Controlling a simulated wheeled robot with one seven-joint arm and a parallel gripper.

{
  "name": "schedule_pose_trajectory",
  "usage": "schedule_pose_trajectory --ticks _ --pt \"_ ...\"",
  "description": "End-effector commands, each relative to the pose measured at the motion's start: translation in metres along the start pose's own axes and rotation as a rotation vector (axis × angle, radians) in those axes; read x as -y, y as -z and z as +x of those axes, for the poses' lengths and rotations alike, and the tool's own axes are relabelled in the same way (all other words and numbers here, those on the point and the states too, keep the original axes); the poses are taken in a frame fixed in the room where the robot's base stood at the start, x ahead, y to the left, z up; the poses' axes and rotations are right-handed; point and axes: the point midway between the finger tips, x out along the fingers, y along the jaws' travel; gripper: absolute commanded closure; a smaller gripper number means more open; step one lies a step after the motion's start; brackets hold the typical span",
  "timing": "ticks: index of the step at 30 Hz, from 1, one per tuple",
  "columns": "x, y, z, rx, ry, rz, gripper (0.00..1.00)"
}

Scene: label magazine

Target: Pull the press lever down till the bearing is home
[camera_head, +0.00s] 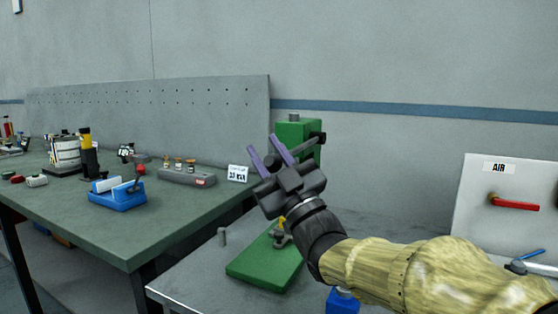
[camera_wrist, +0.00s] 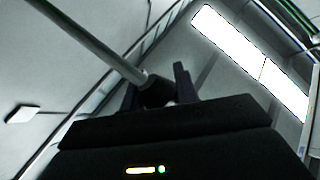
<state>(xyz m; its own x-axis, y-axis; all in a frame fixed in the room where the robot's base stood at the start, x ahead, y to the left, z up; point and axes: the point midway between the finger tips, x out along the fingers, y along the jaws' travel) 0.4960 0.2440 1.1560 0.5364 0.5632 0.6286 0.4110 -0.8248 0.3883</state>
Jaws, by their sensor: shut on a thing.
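The green press (camera_head: 292,130) stands on the grey bench, its green base (camera_head: 262,268) in front. Its dark lever (camera_head: 307,145) reaches from the pivot at the upper right of the press toward my gripper (camera_head: 268,150). In the wrist view the lever is a grey rod (camera_wrist: 95,45) ending in a black knob (camera_wrist: 156,92). My gripper, also in the wrist view (camera_wrist: 157,85), is shut on that knob. Small grey and yellow parts (camera_head: 281,236) show on the base, partly behind my wrist; I cannot tell the bearing among them.
A blue object (camera_head: 342,301) is below my forearm. On the right is a white AIR panel (camera_head: 475,210) with a red handle (camera_head: 516,203). A green-topped table (camera_head: 110,225) on the left holds a blue bin (camera_head: 117,197) and other items.

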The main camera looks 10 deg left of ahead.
Motion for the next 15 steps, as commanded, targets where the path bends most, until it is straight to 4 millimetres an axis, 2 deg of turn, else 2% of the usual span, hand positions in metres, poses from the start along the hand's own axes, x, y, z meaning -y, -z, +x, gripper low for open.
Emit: schedule_pose_trajectory --ticks 1,15 --pt "0.0048 -0.0073 -0.0038 0.007 0.006 0.005 1.0" --pt "0.0083 -0.0068 -0.0031 -0.002 0.014 0.0 1.0"
